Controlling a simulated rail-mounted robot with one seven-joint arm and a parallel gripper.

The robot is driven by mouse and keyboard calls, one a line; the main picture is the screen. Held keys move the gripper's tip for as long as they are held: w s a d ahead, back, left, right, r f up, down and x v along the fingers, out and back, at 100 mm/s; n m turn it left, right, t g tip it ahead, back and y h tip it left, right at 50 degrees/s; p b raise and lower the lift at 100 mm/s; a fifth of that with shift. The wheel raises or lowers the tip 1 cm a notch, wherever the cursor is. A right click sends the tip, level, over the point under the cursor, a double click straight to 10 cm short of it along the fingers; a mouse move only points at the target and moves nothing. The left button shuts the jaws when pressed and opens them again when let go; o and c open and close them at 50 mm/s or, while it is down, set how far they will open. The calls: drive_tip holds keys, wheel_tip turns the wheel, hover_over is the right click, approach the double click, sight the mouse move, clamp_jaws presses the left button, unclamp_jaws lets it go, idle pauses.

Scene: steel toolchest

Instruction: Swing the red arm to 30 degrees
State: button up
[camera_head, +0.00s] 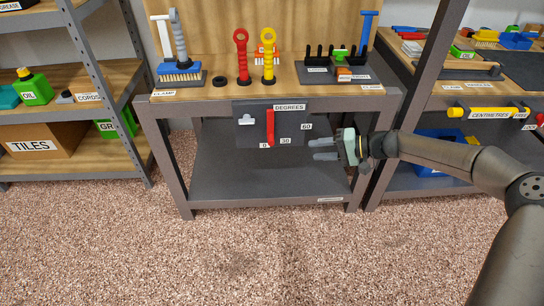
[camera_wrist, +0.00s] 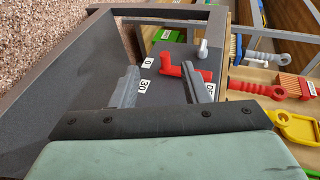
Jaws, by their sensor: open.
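The red arm (camera_head: 270,128) hangs nearly straight down on a dark panel (camera_head: 241,137) under the workbench top, its lower end by the 0 label (camera_head: 264,145). The 30 label (camera_head: 285,141) and 60 label (camera_head: 306,126) lie to its right. My gripper (camera_head: 312,149) is open and empty, to the right of the red arm, fingers pointing left. In the wrist view, the red arm (camera_wrist: 198,75) shows beyond the open fingers, partly behind the right-hand finger. The 0 label and the 30 label (camera_wrist: 142,84) show between the fingers. I see no contact.
A pale knob (camera_head: 246,120) sits on the panel left of the red arm. The DEGREES label (camera_head: 289,107) is above. The bench's right leg (camera_head: 370,175) stands near my gripper. A lower shelf (camera_head: 260,180) below is clear. Tools stand on the bench top.

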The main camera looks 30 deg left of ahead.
sight(271, 141)
drive_tip(key=w+f+m+y+b, duration=0.1)
drive_tip(key=w+f+y, duration=0.1)
drive_tip(key=w, duration=0.2)
drive_tip(key=shift+t, duration=0.4)
drive_tip(key=b+x, duration=0.1)
drive_tip(key=x, duration=0.5)
drive_tip(key=b+x, duration=0.1)
drive_tip(key=x, duration=0.5)
drive_tip(key=b+x, duration=0.2)
drive_tip(key=x, duration=0.4)
drive_tip(key=shift+s+r, duration=0.1)
drive_tip(key=shift+r, duration=0.25)
clamp_jaws()
